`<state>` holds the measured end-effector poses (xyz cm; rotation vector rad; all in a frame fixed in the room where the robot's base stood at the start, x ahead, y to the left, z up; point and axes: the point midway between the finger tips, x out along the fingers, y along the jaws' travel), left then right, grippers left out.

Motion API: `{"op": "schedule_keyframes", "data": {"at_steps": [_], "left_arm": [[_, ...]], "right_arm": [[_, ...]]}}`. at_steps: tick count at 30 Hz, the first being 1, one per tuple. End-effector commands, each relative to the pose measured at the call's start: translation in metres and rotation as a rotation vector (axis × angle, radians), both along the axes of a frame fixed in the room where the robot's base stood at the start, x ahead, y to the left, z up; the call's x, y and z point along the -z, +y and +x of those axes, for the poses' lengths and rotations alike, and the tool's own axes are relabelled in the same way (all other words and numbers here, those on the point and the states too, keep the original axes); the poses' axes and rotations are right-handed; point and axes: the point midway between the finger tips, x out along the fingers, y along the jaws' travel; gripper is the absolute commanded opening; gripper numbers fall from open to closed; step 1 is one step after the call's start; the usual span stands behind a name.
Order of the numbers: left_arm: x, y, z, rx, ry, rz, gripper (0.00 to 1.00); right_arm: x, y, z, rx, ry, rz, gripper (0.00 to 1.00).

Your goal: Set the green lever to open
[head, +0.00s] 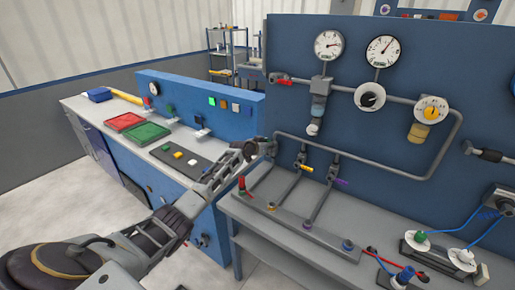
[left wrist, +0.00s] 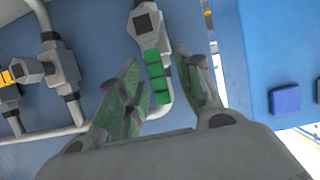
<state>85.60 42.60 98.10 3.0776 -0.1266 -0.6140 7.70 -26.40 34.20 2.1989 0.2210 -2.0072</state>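The green lever (left wrist: 158,75) shows in the left wrist view as a segmented green handle below a grey valve body (left wrist: 143,22) with a dark square face. My left gripper (left wrist: 162,95) is open, with one green-padded finger on each side of the lever and visible gaps between. In the head view my left gripper (head: 255,150) is at the left edge of the blue panel. There it hides the green lever and most of its valve. My right gripper is not in view.
Valves with a yellow lever (head: 306,169) and a purple lever (head: 342,182) sit to the right on the same pipe run (head: 370,165). A blue console (head: 232,125) stands close on the left. Gauges (head: 328,45) are higher on the panel.

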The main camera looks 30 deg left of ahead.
Motion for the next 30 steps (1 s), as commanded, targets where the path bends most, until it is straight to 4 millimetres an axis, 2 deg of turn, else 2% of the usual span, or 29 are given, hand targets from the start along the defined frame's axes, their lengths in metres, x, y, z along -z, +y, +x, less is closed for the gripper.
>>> {"op": "schedule_keyframes", "data": {"at_steps": [30], "left_arm": [[-0.026, 0.006, -0.065, -0.001, 0.001, 0.001, 0.35]], "right_arm": [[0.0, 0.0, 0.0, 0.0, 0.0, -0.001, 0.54]]}}
